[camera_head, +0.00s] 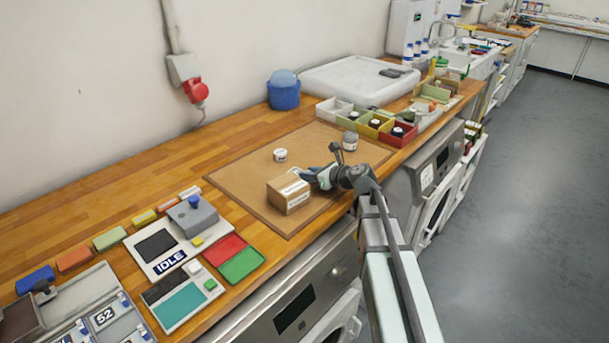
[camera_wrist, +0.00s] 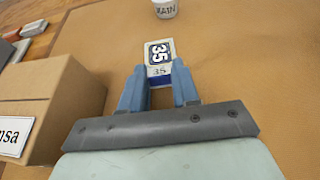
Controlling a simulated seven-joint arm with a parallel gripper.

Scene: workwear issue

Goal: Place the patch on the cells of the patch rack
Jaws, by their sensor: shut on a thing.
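The patch (camera_wrist: 159,52), a small white and dark blue piece marked 35, is between the blue fingertips of my gripper (camera_wrist: 159,84) in the wrist view. My gripper is shut on its near end, and the patch sticks out ahead over the brown mat. In the head view my gripper (camera_head: 312,177) is just right of the cardboard box; I cannot make out the patch there. The patch rack (camera_head: 78,294) appears to be the grey tray at the lower left corner, partly cut off by the frame. One piece marked 52 (camera_head: 104,316) shows in it.
The cardboard box (camera_head: 288,194) stands close left of my gripper. A white jar (camera_head: 280,154) and a grey jar (camera_head: 350,141) are on the mat (camera_head: 240,180). Between mat and rack lie a device marked IDLE (camera_head: 170,245) and red and green pads (camera_head: 241,264).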

